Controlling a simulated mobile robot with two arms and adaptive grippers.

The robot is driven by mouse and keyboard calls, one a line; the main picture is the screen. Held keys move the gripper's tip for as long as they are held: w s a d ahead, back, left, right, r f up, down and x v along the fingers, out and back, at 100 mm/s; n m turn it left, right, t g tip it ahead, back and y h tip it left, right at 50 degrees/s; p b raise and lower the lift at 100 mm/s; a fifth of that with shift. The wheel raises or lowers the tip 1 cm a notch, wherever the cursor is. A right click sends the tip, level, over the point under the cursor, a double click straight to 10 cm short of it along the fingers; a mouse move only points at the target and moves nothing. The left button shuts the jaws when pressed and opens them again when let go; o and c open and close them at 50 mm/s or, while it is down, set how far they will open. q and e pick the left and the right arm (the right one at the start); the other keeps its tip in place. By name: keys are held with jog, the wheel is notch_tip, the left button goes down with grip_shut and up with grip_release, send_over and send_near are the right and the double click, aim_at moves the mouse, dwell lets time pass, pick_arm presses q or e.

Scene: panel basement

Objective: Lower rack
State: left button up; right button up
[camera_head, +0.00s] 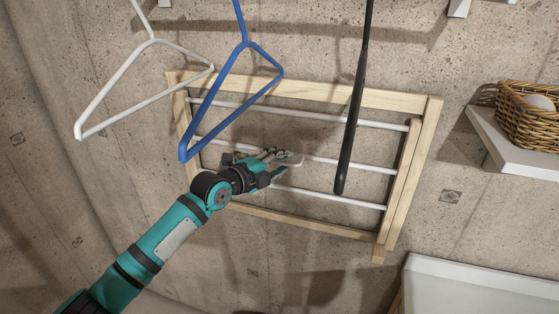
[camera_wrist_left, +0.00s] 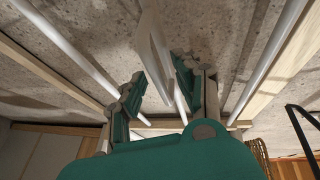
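The rack (camera_head: 415,170) is a pale wooden frame with white rods, lying folded up near the concrete wall. My left gripper (camera_head: 285,164) is in front of the rack's middle rod (camera_head: 350,164), left of its centre. In the left wrist view my left gripper (camera_wrist_left: 160,82) is open, its fingers spread apart. A white rod (camera_wrist_left: 152,45) runs between the fingers there. I cannot tell whether they touch it. The wooden frame (camera_wrist_left: 45,68) also shows at both sides of that view. My right gripper is not in view.
A white hanger (camera_head: 110,85) and a blue hanger (camera_head: 223,85) hang in front of the rack's left part. A black bar (camera_head: 358,95) hangs before its right part. A shelf (camera_head: 515,155) with a wicker basket (camera_head: 525,120) is at right; a white basin (camera_head: 480,290) is below.

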pick_arm(q)
grip_shut()
dwell(0.5)
